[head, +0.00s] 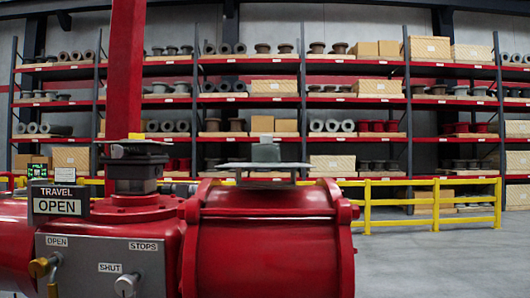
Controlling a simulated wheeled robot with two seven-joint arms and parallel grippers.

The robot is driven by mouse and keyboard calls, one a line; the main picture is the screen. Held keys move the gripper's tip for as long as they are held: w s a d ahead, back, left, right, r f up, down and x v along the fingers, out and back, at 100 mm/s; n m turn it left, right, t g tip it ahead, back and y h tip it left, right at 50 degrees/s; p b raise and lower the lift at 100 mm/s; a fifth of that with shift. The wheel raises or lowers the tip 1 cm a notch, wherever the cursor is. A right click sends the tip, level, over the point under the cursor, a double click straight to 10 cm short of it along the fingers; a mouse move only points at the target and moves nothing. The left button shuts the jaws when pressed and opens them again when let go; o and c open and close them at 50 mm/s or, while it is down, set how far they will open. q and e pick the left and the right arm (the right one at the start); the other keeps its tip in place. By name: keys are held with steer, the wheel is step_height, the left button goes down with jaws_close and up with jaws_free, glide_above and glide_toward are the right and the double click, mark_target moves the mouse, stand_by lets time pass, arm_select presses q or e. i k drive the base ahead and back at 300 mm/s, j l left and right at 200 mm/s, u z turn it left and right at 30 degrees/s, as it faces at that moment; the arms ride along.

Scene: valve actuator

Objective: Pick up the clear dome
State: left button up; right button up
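I cannot make out a clear dome for certain. A red valve actuator (265,252) fills the lower left of the head view. Neither of my grippers is in view.
A black and white TRAVEL OPEN sign (57,201) stands at the left, above a grey panel (104,262) with brass and silver fittings. A red column (125,70) rises behind. Yellow railing (408,202) and loaded shelves (350,100) stand farther back. Floor at right is clear.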

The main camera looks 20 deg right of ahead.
mark_target(266, 152)
steer(key=z, duration=0.7)
